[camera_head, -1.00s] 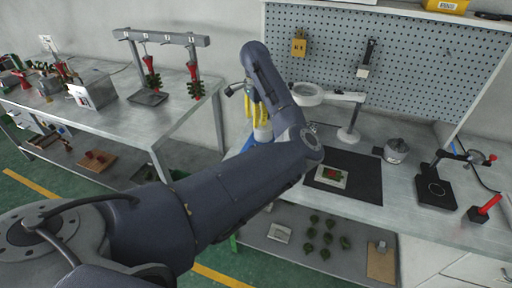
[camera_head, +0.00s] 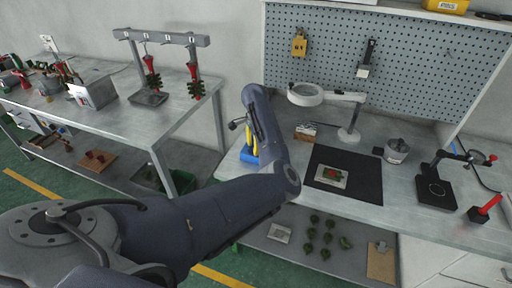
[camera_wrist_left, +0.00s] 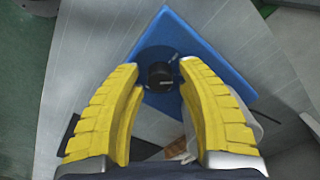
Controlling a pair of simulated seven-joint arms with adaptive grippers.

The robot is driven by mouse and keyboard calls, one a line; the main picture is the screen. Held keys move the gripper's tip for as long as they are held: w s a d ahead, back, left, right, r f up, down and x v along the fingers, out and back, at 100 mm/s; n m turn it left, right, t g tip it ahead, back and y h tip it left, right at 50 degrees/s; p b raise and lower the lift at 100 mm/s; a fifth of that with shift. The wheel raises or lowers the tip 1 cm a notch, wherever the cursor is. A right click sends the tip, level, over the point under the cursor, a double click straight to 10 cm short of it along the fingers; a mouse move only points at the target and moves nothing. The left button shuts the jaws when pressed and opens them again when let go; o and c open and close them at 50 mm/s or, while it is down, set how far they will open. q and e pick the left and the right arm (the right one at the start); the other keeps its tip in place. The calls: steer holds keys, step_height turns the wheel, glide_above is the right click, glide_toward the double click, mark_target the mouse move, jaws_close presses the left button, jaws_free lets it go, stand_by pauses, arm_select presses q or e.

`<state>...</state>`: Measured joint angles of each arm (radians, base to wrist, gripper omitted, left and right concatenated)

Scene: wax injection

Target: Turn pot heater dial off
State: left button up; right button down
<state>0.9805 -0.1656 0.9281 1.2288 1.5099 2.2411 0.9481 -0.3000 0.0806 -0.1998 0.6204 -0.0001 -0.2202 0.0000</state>
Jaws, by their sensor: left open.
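A black round dial (camera_wrist_left: 161,75) sits on a blue flat-topped unit (camera_wrist_left: 208,62) in the left wrist view. A pale mark shows near the dial's edge. In the head view the blue unit (camera_head: 247,158) stands at the left end of the right-hand bench, partly hidden by my arm. My left gripper (camera_wrist_left: 159,68) is open, its yellow fingers pointing at the unit, one tip on each side of the dial. Whether the tips touch it I cannot tell. The yellow fingers also show just above the unit in the head view. My right gripper is not in view.
A ring magnifier (camera_head: 305,95) on a stand, a small wooden block (camera_head: 306,131), a black mat (camera_head: 365,180) and a grey pot (camera_head: 397,151) stand to the right on the bench. Another bench (camera_head: 115,115) stands at left with a rack of red and green pieces.

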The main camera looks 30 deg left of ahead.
arm_select(q)
steer(key=shift+f, duration=0.15)
steer(key=shift+c, duration=0.3)
jaws_close()
steer(key=shift+n, duration=0.3)
steer(key=n, duration=0.4)
steer(key=shift+n, duration=2.5)
